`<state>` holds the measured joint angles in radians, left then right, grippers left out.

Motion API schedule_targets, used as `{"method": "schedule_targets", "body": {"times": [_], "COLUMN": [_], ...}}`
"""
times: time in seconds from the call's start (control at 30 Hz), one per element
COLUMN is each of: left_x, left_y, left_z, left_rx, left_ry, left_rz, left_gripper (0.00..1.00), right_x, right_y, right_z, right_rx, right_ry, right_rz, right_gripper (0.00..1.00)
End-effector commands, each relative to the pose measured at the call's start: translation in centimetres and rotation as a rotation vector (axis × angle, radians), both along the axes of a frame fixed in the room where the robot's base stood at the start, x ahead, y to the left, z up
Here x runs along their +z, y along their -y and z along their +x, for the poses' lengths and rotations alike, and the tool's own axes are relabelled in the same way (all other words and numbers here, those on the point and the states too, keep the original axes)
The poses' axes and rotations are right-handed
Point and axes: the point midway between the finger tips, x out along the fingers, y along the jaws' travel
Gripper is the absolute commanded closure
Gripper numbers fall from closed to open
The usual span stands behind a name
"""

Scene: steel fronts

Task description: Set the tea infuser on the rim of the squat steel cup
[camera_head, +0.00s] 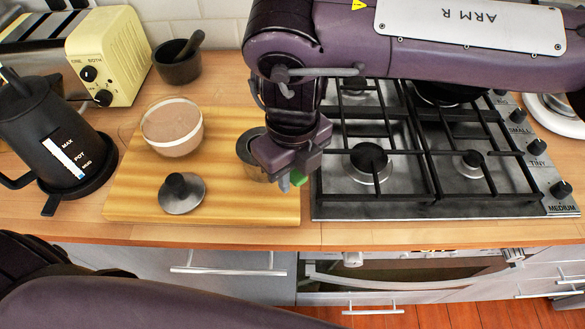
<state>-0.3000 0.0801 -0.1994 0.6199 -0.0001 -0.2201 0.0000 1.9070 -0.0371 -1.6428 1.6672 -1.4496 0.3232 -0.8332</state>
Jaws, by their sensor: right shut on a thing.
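The squat steel cup (246,151) stands near the right edge of the wooden board, partly hidden behind my right gripper. My right gripper (292,182) points down at the cup's right side, close to it in the picture. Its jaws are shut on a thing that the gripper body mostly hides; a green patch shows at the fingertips. I take the held thing to be the tea infuser, as none shows clearly elsewhere. I cannot tell whether it touches the cup's rim. My left arm crosses the bottom left corner; its gripper is out of view.
The board (226,205) also holds a glass bowl of brown stuff (172,127) and a steel lid with a black knob (182,194). A black kettle (60,135), a cream toaster (110,55) and a dark mortar (178,68) stand left. A gas hob (400,203) lies right.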

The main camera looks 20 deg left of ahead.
Motion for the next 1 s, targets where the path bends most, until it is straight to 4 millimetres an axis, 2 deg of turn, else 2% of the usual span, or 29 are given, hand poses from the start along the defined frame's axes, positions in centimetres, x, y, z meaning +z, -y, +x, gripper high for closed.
{"method": "schedule_targets", "body": {"times": [0.13, 0.17, 0.3, 0.37, 0.67, 0.77, 1.0], "left_x": [-0.1, -0.1, -0.1, -0.1, -0.1, -0.2, -0.3], "left_y": [0.0, 0.0, 0.0, 0.0, 0.1, 0.1, 0.1], "left_z": [0.0, 0.0, 0.0, 0.0, 0.0, 0.0, 0.0], "left_rx": [0.000, 0.000, 0.000, 0.000, -0.001, -0.001, -0.001], "left_ry": [0.000, 0.000, 0.000, 0.000, 0.000, 0.000, 0.001], "left_rz": [0.000, 0.000, 0.000, 0.000, -0.001, -0.001, -0.001], "left_gripper": [0.64, 0.64, 0.64, 0.64, 0.64, 0.64, 0.64], "right_x": [-0.2, -0.2, -0.2, -0.2, 0.1, 1.2, 5.4], "right_y": [0.0, 0.0, 0.0, 0.0, 0.0, 0.0, 0.0], "right_z": [0.0, 0.0, 0.0, 0.0, 0.0, 0.1, 0.1], "right_rx": [0.000, 0.000, 0.000, 0.000, 0.000, 0.000, 0.000], "right_ry": [0.000, 0.000, 0.000, 0.000, 0.001, 0.005, 0.006], "right_rz": [0.000, 0.000, 0.000, 0.000, 0.000, 0.002, 0.001], "right_gripper": [1.00, 0.76, 0.58, 0.52, 0.52, 0.52, 0.52]}}
